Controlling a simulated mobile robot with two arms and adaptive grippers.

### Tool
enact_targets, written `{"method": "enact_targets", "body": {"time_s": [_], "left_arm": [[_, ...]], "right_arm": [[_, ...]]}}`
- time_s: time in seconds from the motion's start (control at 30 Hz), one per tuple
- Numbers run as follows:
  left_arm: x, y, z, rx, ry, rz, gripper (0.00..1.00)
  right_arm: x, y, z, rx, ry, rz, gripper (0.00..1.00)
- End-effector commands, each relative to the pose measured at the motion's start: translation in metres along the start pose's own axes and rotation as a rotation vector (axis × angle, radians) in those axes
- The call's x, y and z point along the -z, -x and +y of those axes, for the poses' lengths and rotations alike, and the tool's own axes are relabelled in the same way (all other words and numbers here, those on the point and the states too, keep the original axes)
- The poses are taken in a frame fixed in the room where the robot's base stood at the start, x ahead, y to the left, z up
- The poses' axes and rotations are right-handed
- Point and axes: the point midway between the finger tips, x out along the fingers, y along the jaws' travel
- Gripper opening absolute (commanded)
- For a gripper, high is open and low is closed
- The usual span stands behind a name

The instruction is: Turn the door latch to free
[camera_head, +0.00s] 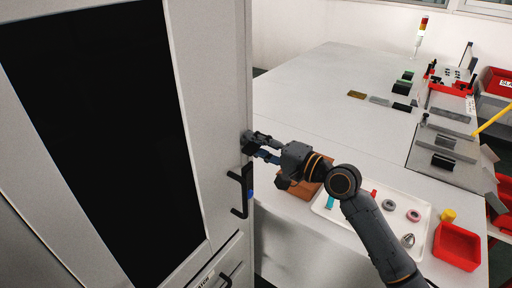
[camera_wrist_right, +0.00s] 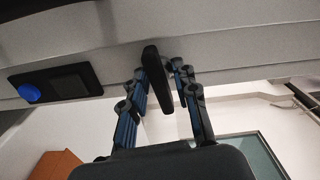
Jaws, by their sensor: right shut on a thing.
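The door latch (camera_wrist_right: 155,72) is a black elongated lever on the pale grey cabinet door (camera_head: 206,120). In the right wrist view it stands between the two fingers of my right gripper (camera_wrist_right: 162,85), which is shut on it. In the head view my right gripper (camera_head: 259,147) reaches the door's right edge, just above the black door handle (camera_head: 240,190). The fingers largely hide the latch there. The door looks closed, with a large dark window (camera_head: 100,120). My left gripper is not in view.
A blue button (camera_wrist_right: 29,93) sits on a black plate beside the latch. A grey table (camera_head: 330,95) stands right of the cabinet. It bears a white tray (camera_head: 345,222) with small parts, a red bin (camera_head: 457,244) and a brown block (camera_head: 299,189) under my right arm.

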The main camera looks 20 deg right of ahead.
Motion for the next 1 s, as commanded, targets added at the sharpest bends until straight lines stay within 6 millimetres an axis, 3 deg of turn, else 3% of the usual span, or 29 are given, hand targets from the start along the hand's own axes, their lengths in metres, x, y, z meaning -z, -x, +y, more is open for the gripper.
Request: {"method": "enact_targets", "body": {"time_s": [0.4,1.0], "left_arm": [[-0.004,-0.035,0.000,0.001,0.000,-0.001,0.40],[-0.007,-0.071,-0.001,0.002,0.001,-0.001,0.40]], "right_arm": [[-0.001,0.000,0.004,-0.002,0.384,-0.001,0.00],[0.000,0.000,0.003,-0.002,0.951,-0.002,0.00]]}}
